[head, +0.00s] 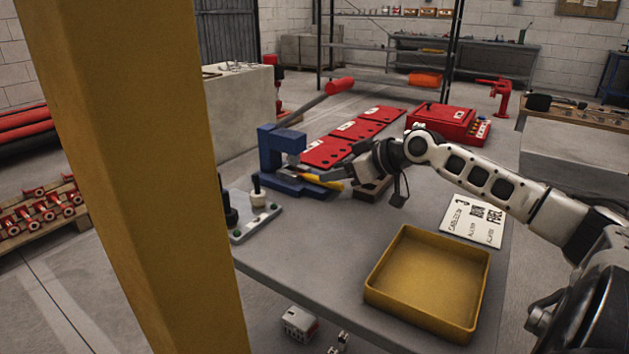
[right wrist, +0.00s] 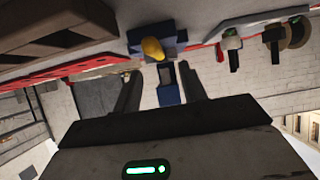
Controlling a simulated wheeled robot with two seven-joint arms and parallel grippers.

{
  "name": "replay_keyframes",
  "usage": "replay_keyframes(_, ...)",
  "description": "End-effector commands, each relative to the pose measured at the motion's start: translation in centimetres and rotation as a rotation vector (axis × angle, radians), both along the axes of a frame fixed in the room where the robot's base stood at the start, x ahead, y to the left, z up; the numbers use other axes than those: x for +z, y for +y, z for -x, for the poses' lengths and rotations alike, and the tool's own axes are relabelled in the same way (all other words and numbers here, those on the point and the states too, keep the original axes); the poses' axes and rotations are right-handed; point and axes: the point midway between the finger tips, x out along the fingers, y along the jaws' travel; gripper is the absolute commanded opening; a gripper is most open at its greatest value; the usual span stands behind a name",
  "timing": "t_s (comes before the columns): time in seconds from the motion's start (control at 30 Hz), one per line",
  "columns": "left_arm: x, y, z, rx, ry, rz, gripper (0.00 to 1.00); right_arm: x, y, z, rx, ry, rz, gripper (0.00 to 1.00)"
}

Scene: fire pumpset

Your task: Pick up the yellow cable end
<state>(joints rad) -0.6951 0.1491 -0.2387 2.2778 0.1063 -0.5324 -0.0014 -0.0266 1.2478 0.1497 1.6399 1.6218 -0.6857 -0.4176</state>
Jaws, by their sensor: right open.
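The yellow cable end (head: 334,185) is small and shows beside the blue press-like tool (head: 274,155) on the grey table. In the right wrist view the yellow cable end (right wrist: 152,50) lies against the blue tool (right wrist: 168,42), beyond the fingertips and slightly left of the middle between them. My right gripper (head: 335,175) is open, with its fingers pointing left close to the yellow piece. In the right wrist view the gap between the fingers (right wrist: 160,82) looks empty. Whether a finger touches the yellow piece cannot be told. My left gripper is not in view.
A yellow tray (head: 378,290) stands empty at the table's front. A control box with a joystick (head: 257,205) is left of it. Red plates (head: 325,152), a red case (head: 445,122) and a printed card (head: 472,220) lie around my right arm. A broad yellow upright (head: 130,150) blocks the left.

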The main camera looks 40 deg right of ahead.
Motion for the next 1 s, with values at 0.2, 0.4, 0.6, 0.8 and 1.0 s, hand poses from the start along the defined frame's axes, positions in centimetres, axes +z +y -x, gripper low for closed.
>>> replay_keyframes(0.2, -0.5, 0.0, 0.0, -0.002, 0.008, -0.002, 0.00, -0.9, 0.4, -1.9, 0.000, -0.006, -0.003, 0.42)
replay_keyframes(0.4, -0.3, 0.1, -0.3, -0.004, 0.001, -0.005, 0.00, -2.0, 0.8, -3.5, -0.001, -0.002, -0.003, 0.42)
replay_keyframes(0.6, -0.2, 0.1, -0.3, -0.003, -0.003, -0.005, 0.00, -2.4, 1.0, -4.0, 0.001, 0.000, 0.000, 0.42)
replay_keyframes(0.8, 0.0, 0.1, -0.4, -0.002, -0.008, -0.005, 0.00, -2.4, 1.0, -4.0, 0.000, 0.001, 0.001, 0.31)
replay_keyframes(1.0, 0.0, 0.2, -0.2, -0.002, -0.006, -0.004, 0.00, -2.4, 1.0, -3.9, 0.000, 0.000, 0.001, 0.00)
